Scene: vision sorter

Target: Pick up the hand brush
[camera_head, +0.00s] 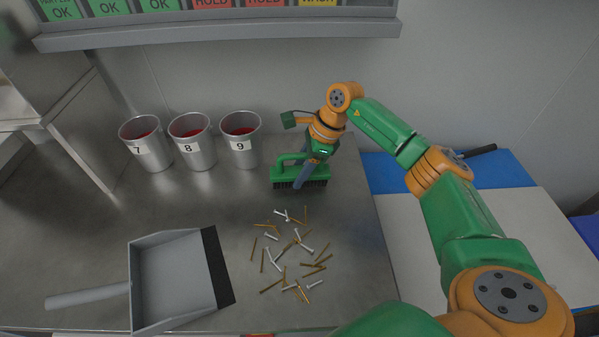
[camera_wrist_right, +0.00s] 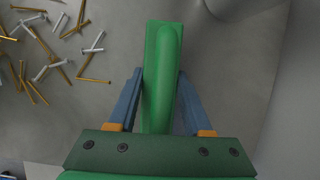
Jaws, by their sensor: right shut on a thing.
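The green hand brush (camera_head: 284,173) with dark bristles stands bristles down at the back of the metal table, to the right of the cups. My right gripper (camera_head: 303,177) reaches down to it from above. In the right wrist view, the blue fingers of the right gripper (camera_wrist_right: 159,100) lie on both sides of the green brush handle (camera_wrist_right: 161,60), shut on it. The bristles seem to be at the table surface; I cannot tell whether they touch it. My left gripper is not in either view.
Several loose screws and nails (camera_head: 290,255) lie in front of the brush. A grey dustpan (camera_head: 175,275) lies at front left. Metal cups numbered 7 (camera_head: 152,150), 8 (camera_head: 195,150) and 9 (camera_head: 242,145) stand at the back. A sign shelf (camera_head: 220,36) overhangs the back.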

